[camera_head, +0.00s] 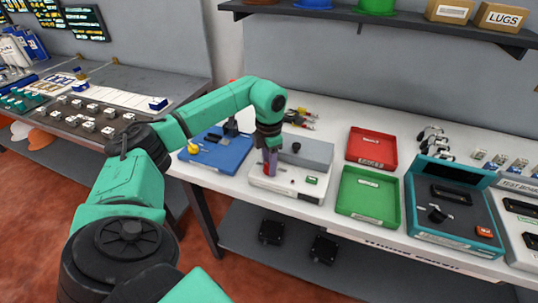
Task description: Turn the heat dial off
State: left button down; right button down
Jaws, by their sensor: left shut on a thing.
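A white and grey box unit (286,186) stands on the white bench, with a raised grey block (306,152) at its back and a small green part (311,181) on its front right. My left gripper (269,170) points down over the front left of this unit. Its jaws are shut on a small part there, which looks like the heat dial. The jaws hide most of it, with some red and purple showing, so I cannot read its setting. My right gripper is not in view.
A blue tray (232,160) lies to the left of the unit. A red tray (372,146) and a green tray (368,198) lie to its right. A teal unit with a dark knob (437,214) stands farther right. A shelf hangs above.

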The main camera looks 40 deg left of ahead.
pick_arm(q)
jog(key=shift+w+r, duration=0.1)
jog(key=shift+r, duration=0.05)
jog(key=shift+c, duration=2.2)
grip_release()
notch_tip(320, 180, up, 14)
jog(key=shift+r+p, duration=0.25)
jog(key=shift+p, duration=0.2)
